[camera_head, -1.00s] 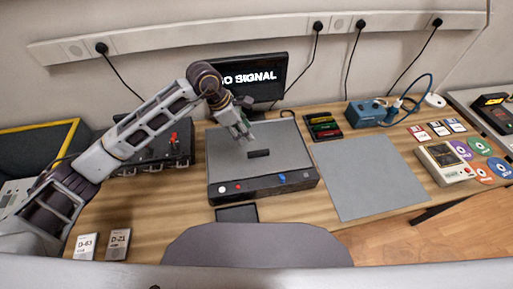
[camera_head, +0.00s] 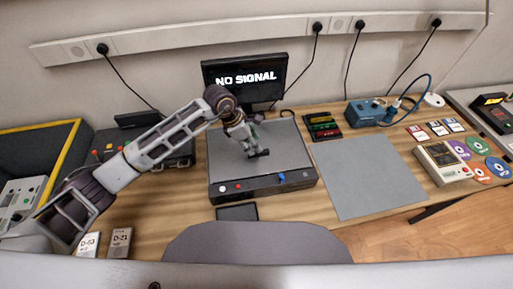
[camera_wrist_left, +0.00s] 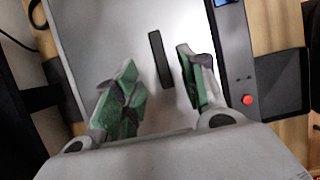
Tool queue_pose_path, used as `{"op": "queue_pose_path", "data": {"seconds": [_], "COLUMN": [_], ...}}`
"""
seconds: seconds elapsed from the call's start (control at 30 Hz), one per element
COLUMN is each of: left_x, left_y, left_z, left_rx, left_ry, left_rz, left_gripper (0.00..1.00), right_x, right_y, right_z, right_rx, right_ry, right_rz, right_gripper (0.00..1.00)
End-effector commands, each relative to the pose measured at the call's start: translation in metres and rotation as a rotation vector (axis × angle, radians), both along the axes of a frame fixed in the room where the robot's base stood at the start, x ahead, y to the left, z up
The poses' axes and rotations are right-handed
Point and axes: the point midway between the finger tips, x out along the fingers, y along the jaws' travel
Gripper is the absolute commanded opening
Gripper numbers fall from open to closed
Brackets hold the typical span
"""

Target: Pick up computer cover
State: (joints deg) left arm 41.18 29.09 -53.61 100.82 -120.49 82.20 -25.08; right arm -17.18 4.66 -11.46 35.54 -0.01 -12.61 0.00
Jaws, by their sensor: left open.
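The computer cover (camera_head: 285,150) is the flat grey top of the computer case (camera_head: 245,190) in the middle of the desk. It carries a small dark handle (camera_head: 262,153). My left gripper (camera_head: 252,150) is over the cover at the handle. In the left wrist view the cover (camera_wrist_left: 115,45) fills the middle, and the dark handle (camera_wrist_left: 160,60) lies ahead of and between the open green-padded fingers (camera_wrist_left: 158,88). The gripper holds nothing. I cannot tell whether a finger touches the cover. My right gripper is not in view.
A monitor (camera_head: 245,78) reading NO SIGNAL stands behind the case. A dark device (camera_head: 180,158) stands to its left, under my arm. A grey mat (camera_head: 368,178) lies to the right. A small black pad (camera_head: 237,212) lies in front.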

Motion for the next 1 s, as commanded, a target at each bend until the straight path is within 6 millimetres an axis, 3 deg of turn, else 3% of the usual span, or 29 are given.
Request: {"op": "queue_pose_path", "data": {"seconds": [0.17, 0.6, 1.0], "left_x": [0.0, 0.002, 0.003], "left_y": [-0.003, -0.018, -0.019], "left_z": [-0.005, -0.044, -0.048], "left_rx": [-0.001, 0.0, 0.0], "left_ry": [0.003, 0.001, 0.0], "left_rz": [-0.001, 0.001, 0.0], "left_gripper": [0.41, 0.41, 0.41], "right_x": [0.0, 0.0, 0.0], "right_y": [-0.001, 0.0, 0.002], "right_z": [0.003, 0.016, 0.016], "right_rx": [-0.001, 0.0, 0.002], "right_ry": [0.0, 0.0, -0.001], "right_rz": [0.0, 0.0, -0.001], "right_gripper": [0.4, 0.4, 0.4]}}
